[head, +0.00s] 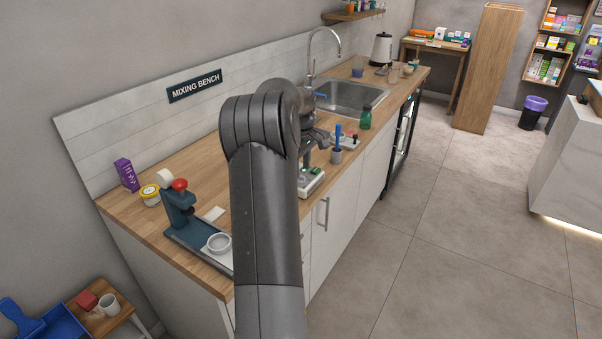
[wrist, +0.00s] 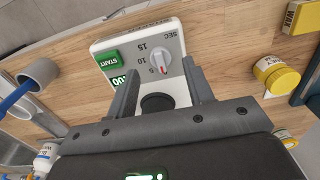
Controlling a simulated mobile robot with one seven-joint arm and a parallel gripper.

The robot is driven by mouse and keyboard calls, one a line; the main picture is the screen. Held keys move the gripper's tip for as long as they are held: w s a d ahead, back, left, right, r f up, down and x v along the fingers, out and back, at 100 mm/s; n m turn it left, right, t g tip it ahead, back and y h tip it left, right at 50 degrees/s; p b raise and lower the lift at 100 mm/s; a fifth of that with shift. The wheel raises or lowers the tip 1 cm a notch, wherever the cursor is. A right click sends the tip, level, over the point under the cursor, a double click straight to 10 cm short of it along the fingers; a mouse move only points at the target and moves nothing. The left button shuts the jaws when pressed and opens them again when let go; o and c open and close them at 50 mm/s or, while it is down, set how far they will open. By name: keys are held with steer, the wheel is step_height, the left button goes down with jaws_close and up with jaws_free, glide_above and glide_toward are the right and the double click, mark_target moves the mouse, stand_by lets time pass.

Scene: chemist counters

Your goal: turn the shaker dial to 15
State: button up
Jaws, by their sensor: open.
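The shaker (wrist: 177,36) is a white box on the wooden counter. Its face has a dial (wrist: 160,61) with a red pointer mark, numbers 5, 10 and 15, and the word SEC. The red mark points toward the bottom of the wrist picture, near the 5 and away from the 15. A green START button (wrist: 112,60) and a small green display (wrist: 119,79) sit left of the dial. My gripper (wrist: 160,72) is open, its fingers either side of the dial in the picture; contact cannot be told. In the head view the shaker (head: 312,183) is partly hidden by my arm.
A grey cup (wrist: 40,73) with a blue handle and a yellow jar (wrist: 277,75) flank the shaker in the wrist view. In the head view, a blue press (head: 180,208), green bottle (head: 366,117) and sink (head: 350,96) share the counter.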

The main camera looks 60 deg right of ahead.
mark_target(301, 178)
steer(key=shift+f, duration=1.35)
steer(key=shift+c, duration=0.4)
steer(key=c, duration=0.9)
